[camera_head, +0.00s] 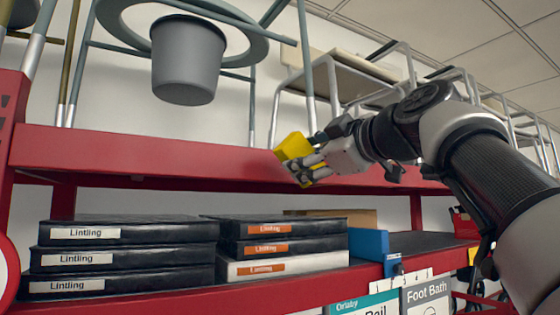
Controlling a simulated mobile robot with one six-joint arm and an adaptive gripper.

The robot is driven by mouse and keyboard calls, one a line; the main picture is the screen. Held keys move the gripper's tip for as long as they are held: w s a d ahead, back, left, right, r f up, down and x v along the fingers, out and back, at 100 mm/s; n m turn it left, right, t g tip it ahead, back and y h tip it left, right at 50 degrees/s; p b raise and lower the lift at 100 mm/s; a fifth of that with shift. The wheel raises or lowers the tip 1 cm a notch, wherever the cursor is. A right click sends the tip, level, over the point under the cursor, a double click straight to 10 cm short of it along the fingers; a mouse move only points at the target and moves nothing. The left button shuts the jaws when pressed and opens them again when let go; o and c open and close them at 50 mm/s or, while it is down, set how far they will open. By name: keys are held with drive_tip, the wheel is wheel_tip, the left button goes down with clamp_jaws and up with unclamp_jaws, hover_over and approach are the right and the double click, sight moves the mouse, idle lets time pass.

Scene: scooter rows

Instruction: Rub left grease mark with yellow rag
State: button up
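The yellow rag (293,147) is in my gripper (305,160), in the middle of the head view. My gripper is shut on it, with its fingers partly covering the rag. The rag is in front of the upper red shelf beam (160,155) and overlaps its top edge; I cannot tell whether it touches the beam. No grease mark can be made out; the rag and gripper hide part of the beam.
Black boxes labelled "Lintling" (120,258) are stacked on the lower shelf, beside a blue divider (368,245). A grey bucket (187,60) hangs in a ring frame above. Metal-framed stools (350,75) stand on the upper shelf, close behind my arm.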

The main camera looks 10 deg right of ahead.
idle(0.3)
drive_tip(key=p+x, duration=0.2)
drive_tip(key=x, duration=0.4)
drive_tip(key=shift+w, duration=0.4)
drive_tip(key=shift+p+x, duration=0.75)
drive_tip(key=shift+x, duration=0.4)
idle(0.6)
drive_tip(key=shift+w+d, duration=0.25)
drive_tip(key=shift+d, duration=0.65)
drive_tip(key=shift+w+d, duration=0.25)
drive_tip(key=shift+d, duration=0.7)
drive_tip(key=shift+w, duration=0.15)
drive_tip(key=shift+s+a, duration=0.2)
drive_tip(key=shift+a, duration=0.45)
drive_tip(key=shift+s+a, duration=0.2)
drive_tip(key=shift+a, duration=0.45)
drive_tip(key=shift+s+a, duration=0.2)
drive_tip(key=shift+a, duration=0.45)
drive_tip(key=shift+s+b, duration=0.1)
drive_tip(key=shift+b, duration=0.2)
